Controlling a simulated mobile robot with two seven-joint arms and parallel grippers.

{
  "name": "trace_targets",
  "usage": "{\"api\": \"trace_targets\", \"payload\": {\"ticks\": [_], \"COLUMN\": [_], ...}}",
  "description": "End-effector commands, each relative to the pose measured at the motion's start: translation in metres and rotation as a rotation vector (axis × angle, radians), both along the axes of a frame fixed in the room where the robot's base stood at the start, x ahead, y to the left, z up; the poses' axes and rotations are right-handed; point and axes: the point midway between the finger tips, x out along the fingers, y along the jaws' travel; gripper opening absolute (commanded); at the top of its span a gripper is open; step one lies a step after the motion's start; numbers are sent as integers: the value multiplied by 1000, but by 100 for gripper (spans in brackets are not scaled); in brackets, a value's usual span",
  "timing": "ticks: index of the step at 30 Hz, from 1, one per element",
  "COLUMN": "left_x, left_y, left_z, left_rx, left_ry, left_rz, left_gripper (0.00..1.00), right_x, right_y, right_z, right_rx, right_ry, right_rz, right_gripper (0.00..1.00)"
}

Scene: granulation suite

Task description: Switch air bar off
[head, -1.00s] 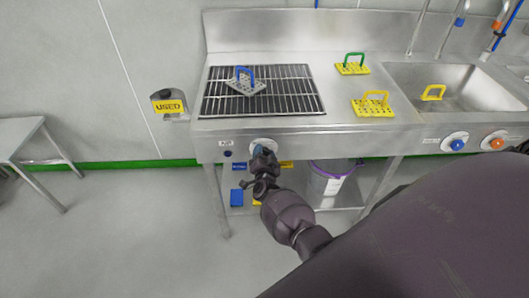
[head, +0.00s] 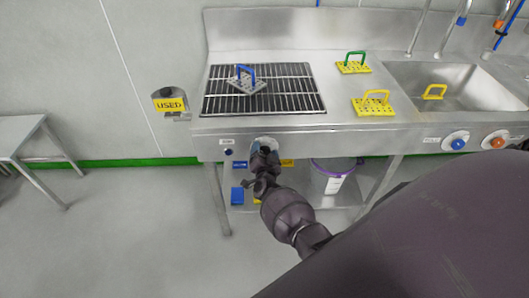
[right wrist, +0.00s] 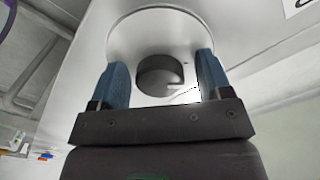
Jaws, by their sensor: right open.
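A dark round knob (right wrist: 152,74) sits on a pale disc (right wrist: 125,35) on the steel front panel. A light pointer mark on the knob points to the right in the right wrist view. My right gripper (right wrist: 161,62) is open, its two blue fingers on either side of the knob, with a visible gap on each side. In the head view my right gripper (head: 264,148) is at the panel's front below the grill and mostly covers the knob. A small AIR label (head: 227,142) is left of it. My left gripper is not in view.
A black grill (head: 290,93) is set in the steel counter (head: 337,131), with a grey blue-handled plate (head: 247,87) on it. Blue (head: 457,142) and orange (head: 497,142) knobs are to the right. A bucket (head: 330,183) stands on the shelf below.

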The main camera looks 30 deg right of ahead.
Motion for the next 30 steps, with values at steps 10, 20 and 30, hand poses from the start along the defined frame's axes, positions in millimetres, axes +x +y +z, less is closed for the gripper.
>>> {"api": "trace_targets", "payload": {"ticks": [10, 20, 30], "left_x": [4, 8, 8], "left_y": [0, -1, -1], "left_z": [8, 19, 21], "left_rx": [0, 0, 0], "left_ry": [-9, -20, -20], "left_rz": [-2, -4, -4], "left_gripper": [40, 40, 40], "right_x": [-18, -68, -92], "right_y": [10, 41, 56], "right_z": [1, 0, 1], "right_rx": [1, 1, 0], "right_ry": [0, 0, -1], "right_rz": [-1, -1, -1], "right_gripper": [72, 72, 72]}}
